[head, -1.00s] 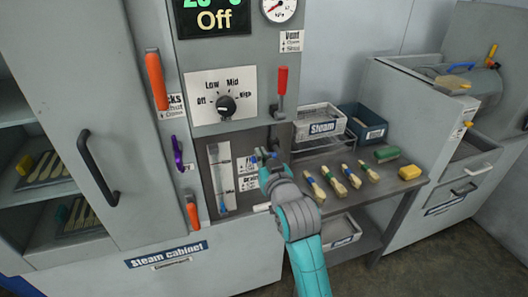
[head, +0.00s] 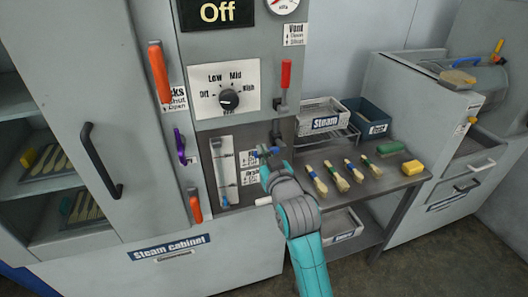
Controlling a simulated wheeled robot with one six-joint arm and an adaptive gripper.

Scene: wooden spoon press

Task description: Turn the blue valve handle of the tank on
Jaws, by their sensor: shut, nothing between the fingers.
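A small blue handle (head: 275,150) shows at the tip of my gripper, beside two white labels on the cabinet's lower panel. It is partly hidden by my gripper, and its angle is hard to tell. My gripper (head: 265,158) is shut and empty, at the end of my teal arm. It overlaps the blue handle in the picture; I cannot tell if they touch. A level gauge (head: 226,172) with blue at its bottom stands to the left of the gripper.
A red lever (head: 286,75) and a dial (head: 229,100) sit above. Orange handles (head: 159,72) and a purple handle (head: 180,147) are at left.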

